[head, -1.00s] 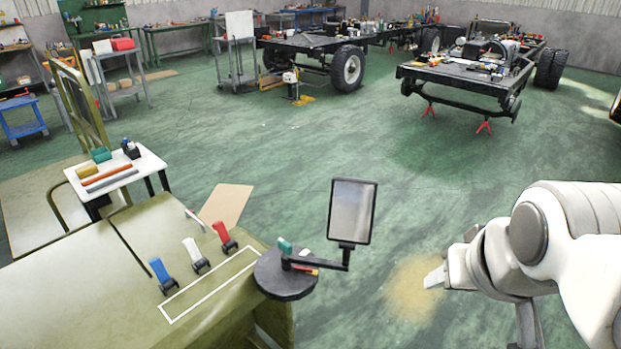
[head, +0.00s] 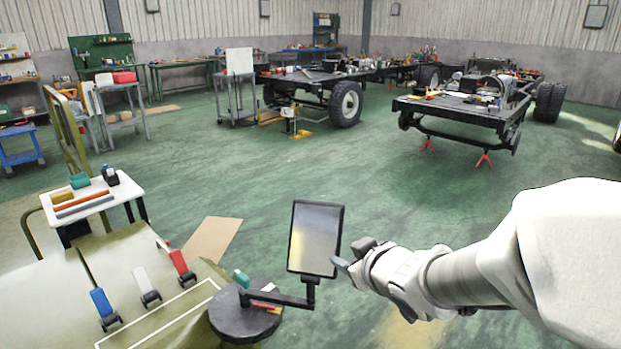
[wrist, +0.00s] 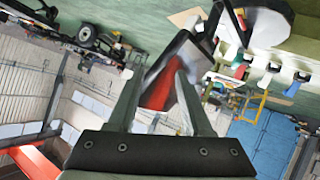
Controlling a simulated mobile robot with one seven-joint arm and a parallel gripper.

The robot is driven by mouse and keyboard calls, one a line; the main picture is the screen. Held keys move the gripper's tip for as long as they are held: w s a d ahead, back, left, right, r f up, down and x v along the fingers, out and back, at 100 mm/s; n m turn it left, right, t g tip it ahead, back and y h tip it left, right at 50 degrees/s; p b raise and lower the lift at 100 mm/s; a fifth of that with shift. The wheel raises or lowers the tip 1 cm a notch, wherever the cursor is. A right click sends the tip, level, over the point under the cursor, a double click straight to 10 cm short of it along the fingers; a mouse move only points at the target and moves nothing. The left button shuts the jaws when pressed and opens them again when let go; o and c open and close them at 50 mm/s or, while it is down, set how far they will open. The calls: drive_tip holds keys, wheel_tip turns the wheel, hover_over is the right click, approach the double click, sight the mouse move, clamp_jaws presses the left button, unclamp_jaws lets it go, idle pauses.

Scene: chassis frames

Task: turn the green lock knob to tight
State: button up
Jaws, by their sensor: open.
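The green lock knob (head: 241,279) sticks up from a round dark disc (head: 232,325) in the head view, beside the mirror arm's pivot end. A small red and white marking lies on the disc next to it. A black-framed mirror (head: 315,238) stands on the arm (head: 285,298). My gripper (head: 338,263) is at the mirror's right edge, to the right of the knob; contact with the mirror cannot be told. In the wrist view my gripper (wrist: 160,65) has its fingers apart, with the dark-framed mirror showing beyond and between them. I cannot make out the knob there.
Blue (head: 104,308), white (head: 147,287) and red (head: 181,266) levers stand on the olive panel left of the disc. A small white table (head: 82,204) with tools is farther left. Open green floor lies behind the mirror, with a truck chassis (head: 460,105) beyond.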

drive_tip(key=shift+n+g+y, duration=0.4)
drive_tip(key=shift+g+y, duration=0.1)
drive_tip(key=shift+y, duration=0.1)
drive_tip(key=a+f, duration=0.1)
drive_tip(key=s+f, duration=0.1)
drive_tip(key=s+a+f, duration=0.1)
drive_tip(key=shift+a+f+b, duration=0.3)
drive_tip(key=shift+b, duration=0.1)
drive_tip(key=n+g+y+p, duration=0.1)
drive_tip(key=y+p, duration=0.2)
drive_tip(key=y, duration=0.2)
approach(242, 275)
drive_tip(key=b+x, duration=0.4)
drive_tip(key=x, duration=0.6)
drive_tip(key=shift+a, duration=0.1)
drive_tip(key=shift+c, duration=0.3)
clamp_jaws()
